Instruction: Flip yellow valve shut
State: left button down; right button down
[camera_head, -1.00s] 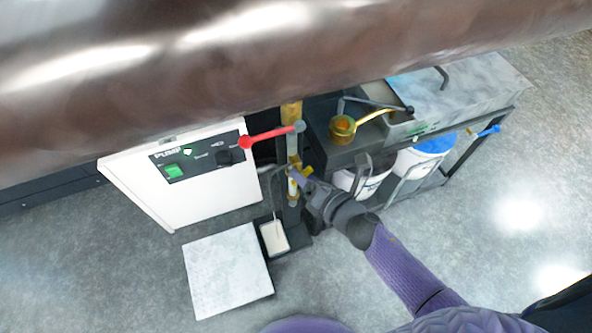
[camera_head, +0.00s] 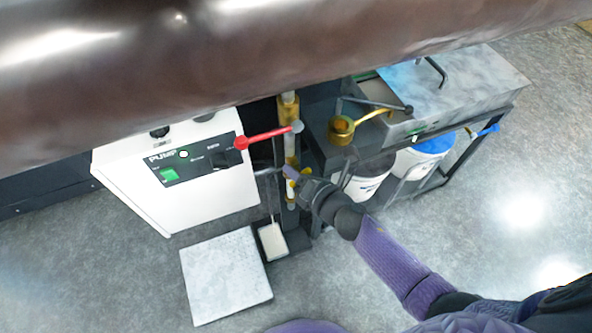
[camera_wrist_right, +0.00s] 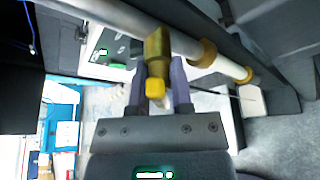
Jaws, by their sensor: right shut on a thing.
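The yellow valve (camera_wrist_right: 155,88) has a brass body and a bright yellow handle end, and sits on a pale vertical pipe (camera_wrist_right: 205,55) with brass fittings. In the head view only small yellow bits of the valve (camera_head: 305,171) show beside my gripper. My right gripper (camera_wrist_right: 160,88) has its two purple fingers on either side of the yellow handle, shut on it. In the head view my right gripper (camera_head: 293,174) reaches in from the lower right to the pipe and hides most of the valve. My left gripper is not in view.
A red lever (camera_head: 265,137) sticks out left just above the yellow valve. A white pump cabinet (camera_head: 215,195) stands to the left. A black bench (camera_head: 325,150) with a brass cup (camera_head: 341,130) and white buckets (camera_head: 410,165) is on the right. A large brown roll (camera_head: 250,60) hangs above.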

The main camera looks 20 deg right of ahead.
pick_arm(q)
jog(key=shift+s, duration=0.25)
pick_arm(e)
jog(key=shift+f+m+y+b, duration=0.1)
jog(key=shift+m+y+b, duration=0.4)
jog(key=shift+m+b, duration=0.25)
jog(key=shift+m+t+y, duration=0.4)
jog(key=shift+m, duration=0.35)
jog(key=shift+m+t+y+b, duration=0.3)
jog(key=shift+m+b, duration=0.4)
jog(key=shift+m, duration=0.7)
jog(key=shift+m+t+b, duration=0.4)
jog(key=shift+m, duration=0.2)
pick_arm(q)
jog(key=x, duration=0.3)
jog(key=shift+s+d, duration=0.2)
pick_arm(e)
jog(key=shift+r, duration=0.2)
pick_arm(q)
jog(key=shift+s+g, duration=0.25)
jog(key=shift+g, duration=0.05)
